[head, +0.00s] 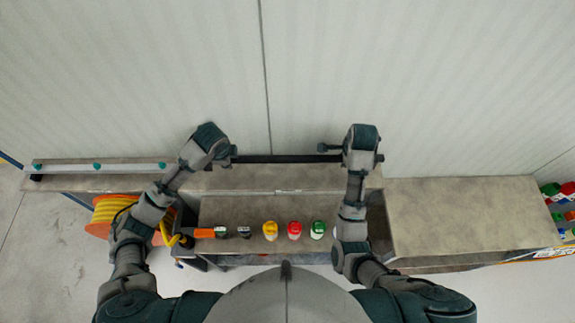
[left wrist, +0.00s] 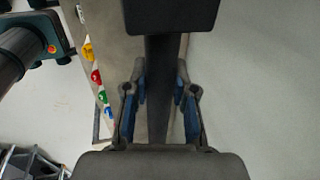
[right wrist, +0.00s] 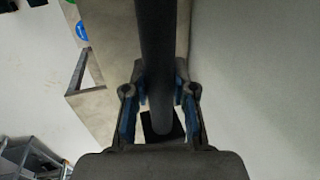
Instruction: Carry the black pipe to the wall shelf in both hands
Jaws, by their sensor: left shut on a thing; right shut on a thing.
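The black pipe (head: 285,158) lies level along the back wall, over the rear strip of the wall shelf (head: 265,178). My left gripper (head: 228,156) is shut on the pipe near its left part; the left wrist view shows the pipe (left wrist: 160,75) between the blue-padded fingers (left wrist: 160,95). My right gripper (head: 362,158) is shut on the pipe near its right end, and the right wrist view shows the pipe (right wrist: 158,60) between the fingers (right wrist: 160,95). Whether the pipe touches the shelf cannot be told.
Yellow, red and green bottles (head: 295,230) stand on the lower bench with an orange-handled tool (head: 205,233). An orange reel with yellow hose (head: 112,212) is at left. A bare grey cabinet top (head: 465,215) is at right. The white wall (head: 400,70) rises behind.

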